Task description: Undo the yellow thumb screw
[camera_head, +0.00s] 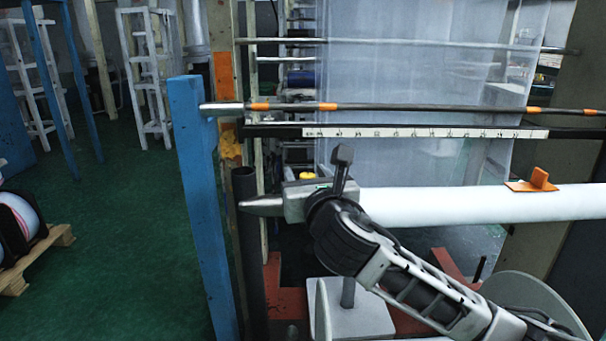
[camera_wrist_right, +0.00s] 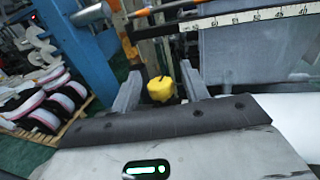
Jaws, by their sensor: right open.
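The yellow thumb screw (camera_wrist_right: 161,89) shows in the right wrist view as a lumpy knob between the two grey fingers of my right gripper (camera_wrist_right: 161,75). The fingers are apart, with gaps visible on both sides of the screw, so it is not gripped. The gripper's body hides the rest of the screw and most of the fingers. My left gripper is not in view.
A white roll (camera_head: 470,204) lies to the right of my gripper. A black bar with a white ruler strip (camera_head: 425,132) and a rod run above. A blue post (camera_head: 197,200) stands on the left. Rolls on a wooden pallet (camera_head: 35,262) lie far left; green floor is clear between.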

